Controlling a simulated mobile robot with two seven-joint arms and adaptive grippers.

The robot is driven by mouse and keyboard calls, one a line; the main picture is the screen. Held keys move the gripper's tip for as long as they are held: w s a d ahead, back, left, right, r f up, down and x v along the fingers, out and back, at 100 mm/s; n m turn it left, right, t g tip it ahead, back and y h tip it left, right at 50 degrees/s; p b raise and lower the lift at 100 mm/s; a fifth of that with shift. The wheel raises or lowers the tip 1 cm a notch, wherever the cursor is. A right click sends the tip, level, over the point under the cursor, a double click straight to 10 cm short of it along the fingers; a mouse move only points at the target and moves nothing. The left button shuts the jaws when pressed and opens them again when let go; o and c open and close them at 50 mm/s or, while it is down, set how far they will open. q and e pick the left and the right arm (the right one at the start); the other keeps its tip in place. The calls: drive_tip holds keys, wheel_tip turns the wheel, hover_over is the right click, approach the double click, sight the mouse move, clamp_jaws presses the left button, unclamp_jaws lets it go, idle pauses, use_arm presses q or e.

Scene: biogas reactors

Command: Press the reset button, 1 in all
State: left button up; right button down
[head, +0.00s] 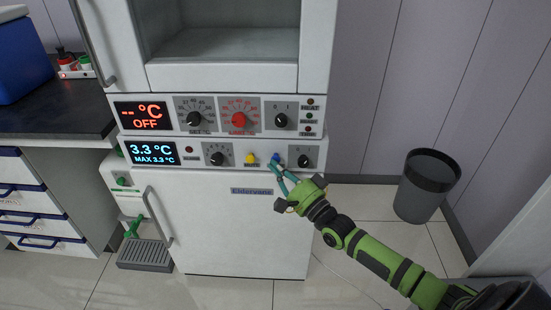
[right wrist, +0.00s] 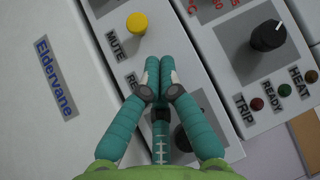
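The blue reset button (head: 276,157) sits on the lower control panel of the white cabinet, right of the yellow mute button (head: 250,158). My right gripper (head: 273,166) is at the panel, its teal fingertips just below the blue button. I cannot tell whether they touch it. In the right wrist view, the right gripper (right wrist: 158,68) has its fingertips together with nothing seen between them. They cover the reset button and most of its label there. The mute button (right wrist: 137,23) shows up and left of the fingertips. My left gripper is not in view.
A black knob (head: 304,161) stands just right of the blue button. Above is another panel with a red knob (head: 239,119). A dark bin (head: 427,185) stands on the floor at right. A bench (head: 62,111) with drawers is at left.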

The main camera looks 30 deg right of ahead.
drive_tip(key=shift+s+a+p, duration=0.3)
drive_tip(key=shift+s, duration=0.3)
drive_tip(key=s+p, duration=0.1)
drive_tip(key=s+a+p, duration=0.1)
drive_tip(key=s, duration=0.1)
drive_tip(key=s+a+p, duration=0.1)
drive_tip(key=shift+s+a, duration=0.15)
drive_tip(key=shift+a, duration=0.1)
idle(0.7)
